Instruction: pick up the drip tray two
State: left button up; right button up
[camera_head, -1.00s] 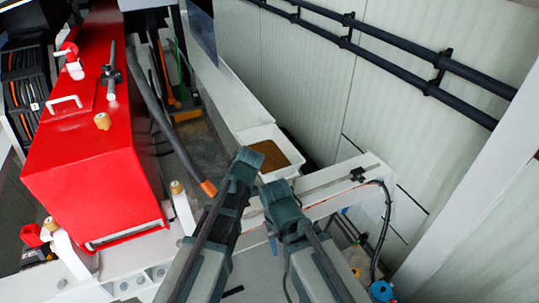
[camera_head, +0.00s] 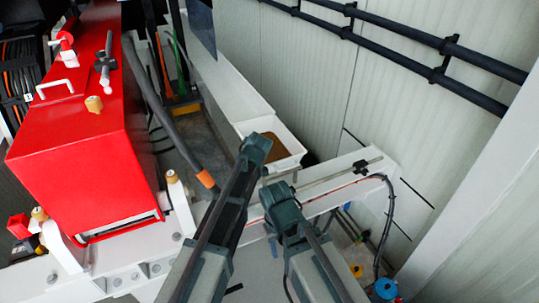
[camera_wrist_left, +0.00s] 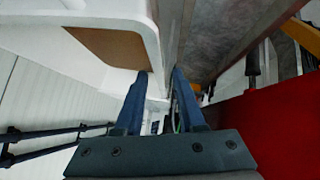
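The drip tray (camera_head: 292,142), a white open tray with a brown inside, sits beyond the end of my left arm, beside the wall. The arm's end covers part of its near left side. In the left wrist view the tray (camera_wrist_left: 151,38) fills the upper left, with its white rim close to the fingertips. My left gripper (camera_wrist_left: 157,75) is open, with a gap between its two blue fingers. I cannot tell whether the rim lies between them or touches them. My right arm is in the head view, but I see no fingers on it.
A red box-shaped unit (camera_head: 75,155) stands left, with a dark hose with an orange end (camera_head: 206,179) beside it. A white beam (camera_head: 345,180) with a cable lies right of the tray. Dark rails (camera_head: 400,60) run along the pale panelled wall (camera_head: 300,60).

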pick_arm(q)
jog(key=shift+w, duration=0.15)
jog(key=b+x, duration=0.3)
jog(key=x, duration=0.2)
jog(key=shift+w, duration=0.3)
jog(key=shift+r, duration=0.15)
grip_shut()
dwell(1.0)
